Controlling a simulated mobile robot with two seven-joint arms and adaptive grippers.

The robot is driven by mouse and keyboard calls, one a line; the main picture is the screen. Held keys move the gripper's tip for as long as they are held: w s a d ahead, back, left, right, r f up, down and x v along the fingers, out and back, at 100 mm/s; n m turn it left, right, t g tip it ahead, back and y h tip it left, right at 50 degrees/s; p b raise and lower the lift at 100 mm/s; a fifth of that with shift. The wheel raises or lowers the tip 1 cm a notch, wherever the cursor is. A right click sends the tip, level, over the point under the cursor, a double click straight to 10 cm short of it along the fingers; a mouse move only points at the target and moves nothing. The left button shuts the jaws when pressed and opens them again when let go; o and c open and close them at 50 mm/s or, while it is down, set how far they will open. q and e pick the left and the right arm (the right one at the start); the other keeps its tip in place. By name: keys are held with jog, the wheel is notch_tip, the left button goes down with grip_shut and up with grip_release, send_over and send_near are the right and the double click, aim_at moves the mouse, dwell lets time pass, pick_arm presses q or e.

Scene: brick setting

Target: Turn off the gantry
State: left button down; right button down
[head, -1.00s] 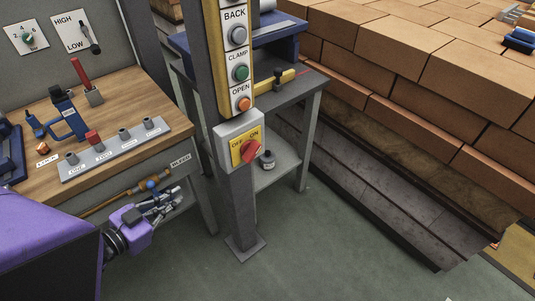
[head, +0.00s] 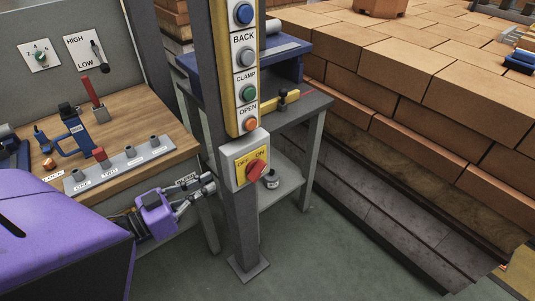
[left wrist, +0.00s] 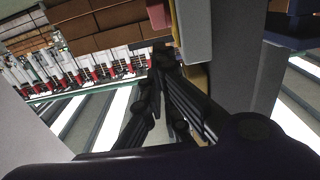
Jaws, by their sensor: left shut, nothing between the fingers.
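A red rotary switch (head: 257,170) sits on a yellow plate marked OFF and ON, on a grey box (head: 240,148) fixed to the grey post. Its knob is turned toward the ON side. My left gripper (head: 211,183) is shut and empty, just left of the box and slightly lower, apart from the knob. In the left wrist view my left gripper's fingers (left wrist: 160,62) meet at their tips, close to the grey box (left wrist: 193,30) at the upper right. My right gripper is not in view.
Above the switch, a yellow panel (head: 232,124) carries buttons labelled BACK, CLAMP and OPEN. A wooden bench (head: 125,120) with levers stands left. A grey table (head: 295,107) stands behind the post. Stacked bricks (head: 440,100) fill the right. The floor (head: 330,250) is clear.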

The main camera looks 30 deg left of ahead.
pick_arm(q)
jog(key=p, duration=0.1)
send_near(256, 170)
notch_tip(256, 170, up, 5)
jog(key=w+d, duration=0.1)
jog(key=w, duration=0.1)
jog(key=shift+w+d+f, duration=0.25)
jog(key=shift+w+f, duration=0.2)
jog(key=shift+f, duration=0.1)
jog(key=shift+w+d+f, duration=0.3)
jog(key=shift+w+f, duration=0.2)
jog(key=shift+f, duration=0.1)
jog(key=shift+w+d+f, duration=0.2)
jog(key=shift+w+f, duration=0.1)
jog(key=shift+f, duration=0.1)
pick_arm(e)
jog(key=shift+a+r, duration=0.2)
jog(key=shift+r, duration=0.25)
pick_arm(q)
jog(key=shift+s+f+b, duration=0.1)
jog(key=shift+f+b, duration=0.2)
jog(key=shift+b, duration=0.1)
jog(key=shift+t, duration=0.3)
jog(key=shift+a+h+b, duration=0.1)
jog(key=shift+h+b, duration=0.2)
jog(key=shift+b, duration=0.05)
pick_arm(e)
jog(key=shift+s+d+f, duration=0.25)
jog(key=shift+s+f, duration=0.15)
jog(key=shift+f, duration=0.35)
